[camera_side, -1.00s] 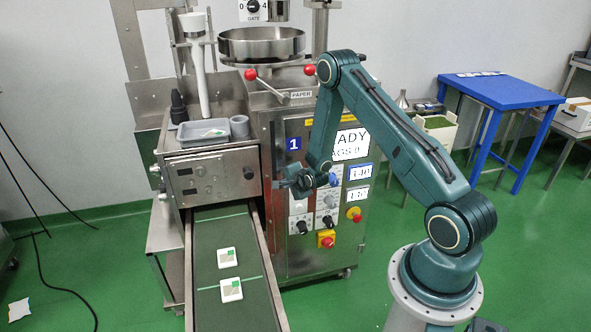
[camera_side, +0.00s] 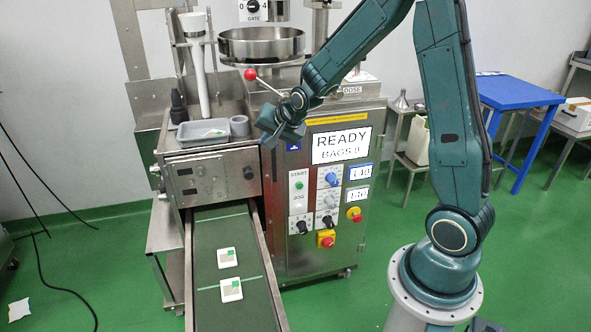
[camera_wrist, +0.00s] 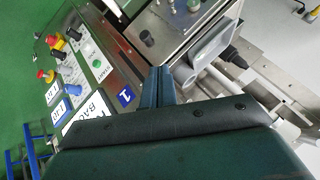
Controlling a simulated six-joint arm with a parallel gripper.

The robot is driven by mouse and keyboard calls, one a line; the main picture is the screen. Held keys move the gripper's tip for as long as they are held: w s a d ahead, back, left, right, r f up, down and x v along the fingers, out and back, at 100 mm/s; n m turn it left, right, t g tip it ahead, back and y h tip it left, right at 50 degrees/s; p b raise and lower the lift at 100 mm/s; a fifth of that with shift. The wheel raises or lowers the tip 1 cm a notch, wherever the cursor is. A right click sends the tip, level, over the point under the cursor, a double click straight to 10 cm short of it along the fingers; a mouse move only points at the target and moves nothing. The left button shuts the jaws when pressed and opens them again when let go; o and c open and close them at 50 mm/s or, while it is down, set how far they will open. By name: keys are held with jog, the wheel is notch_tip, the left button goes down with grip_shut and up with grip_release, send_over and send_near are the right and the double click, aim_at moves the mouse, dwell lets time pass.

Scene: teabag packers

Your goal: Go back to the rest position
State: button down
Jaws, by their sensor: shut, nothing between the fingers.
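My gripper (camera_side: 277,137) is shut and empty. In the side view it hangs in front of the upper left of the packing machine's control cabinet (camera_side: 277,215), left of the display (camera_side: 341,146) that reads "READY" and "BAGS 0". My arm is raised, with its elbow above the top of the picture. In the wrist view the closed fingers (camera_wrist: 158,85) show in the middle, with the control panel (camera_wrist: 75,75) at upper left. I cannot tell how far the fingertips are from the cabinet.
Two tea bags (camera_side: 229,257) lie on the green conveyor (camera_side: 235,303). A grey tray (camera_side: 203,132) sits on the machine ledge left of my gripper. A red-knobbed lever (camera_side: 251,75) and steel bowl (camera_side: 262,42) are above. A blue table (camera_side: 515,92) stands at right.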

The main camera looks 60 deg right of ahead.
jog(key=s+a+r+n+g+y, duration=0.1)
jog(key=s+a+r+n, duration=0.3)
jog(key=s, duration=0.5)
jog(key=s+a+r+n, duration=0.4)
jog(key=s+a, duration=0.1)
jog(key=s, duration=0.5)
jog(key=s+a+r+n+g+y, duration=0.1)
jog(key=s+a+r+n, duration=0.3)
jog(key=s, duration=0.5)
jog(key=shift+s+a+n+g+y, duration=0.15)
jog(key=shift+a+n+g+y, duration=0.15)
jog(key=shift+a+n, duration=0.25)
